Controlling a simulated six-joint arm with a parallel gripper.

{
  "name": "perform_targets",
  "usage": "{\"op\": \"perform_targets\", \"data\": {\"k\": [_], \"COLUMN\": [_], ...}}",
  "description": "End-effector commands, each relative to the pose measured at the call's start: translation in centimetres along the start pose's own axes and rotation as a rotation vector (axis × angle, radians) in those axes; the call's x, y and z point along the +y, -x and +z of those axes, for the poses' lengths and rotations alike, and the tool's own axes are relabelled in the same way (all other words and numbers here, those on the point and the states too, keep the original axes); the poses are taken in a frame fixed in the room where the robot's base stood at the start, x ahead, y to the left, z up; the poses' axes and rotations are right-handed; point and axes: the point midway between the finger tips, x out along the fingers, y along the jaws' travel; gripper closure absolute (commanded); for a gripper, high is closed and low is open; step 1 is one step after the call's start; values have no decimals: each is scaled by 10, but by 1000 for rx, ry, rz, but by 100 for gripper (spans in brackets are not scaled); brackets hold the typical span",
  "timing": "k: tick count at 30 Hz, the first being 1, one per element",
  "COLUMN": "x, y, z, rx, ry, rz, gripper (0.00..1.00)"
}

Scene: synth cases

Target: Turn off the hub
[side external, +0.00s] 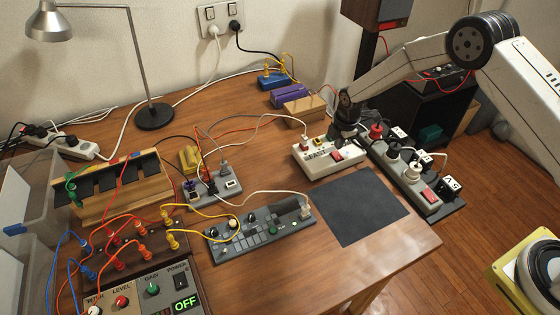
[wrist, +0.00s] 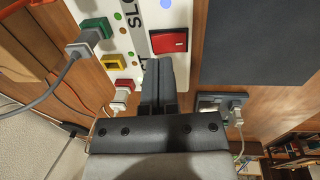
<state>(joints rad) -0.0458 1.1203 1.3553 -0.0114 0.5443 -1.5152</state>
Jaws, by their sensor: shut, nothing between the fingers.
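A white box (side external: 328,157) with a red rocker switch (side external: 337,155), dark lettering and plugs along its far side sits at the right of the table; I take it for the hub. In the wrist view, the white box (wrist: 125,30) shows its red switch (wrist: 169,41) and green, yellow and red sockets or plugs. My gripper (wrist: 158,66) is shut and empty, its fingertips just below the switch in that view. In the side view, my gripper (side external: 343,133) is at the box's far right edge. I cannot tell whether it touches the box. The switch's position is unclear.
A grey power strip (side external: 405,172) with its own red switch and several plugs lies to the right. A dark mat (side external: 360,206) lies in front. A grey button panel (side external: 258,234), a small grey hub-like box (side external: 212,193) and cables are to the left.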

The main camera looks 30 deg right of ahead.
Motion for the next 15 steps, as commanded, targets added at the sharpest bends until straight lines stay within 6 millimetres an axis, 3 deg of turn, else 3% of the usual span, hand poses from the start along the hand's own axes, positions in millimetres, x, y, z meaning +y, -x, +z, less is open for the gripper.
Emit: {"op": "perform_targets", "data": {"k": [6, 15], "x": [0, 0], "y": [-19, -26], "z": [0, 0], "rx": [-1, -1], "ry": [0, 0], "rz": [1, 1], "gripper": [100, 100]}}
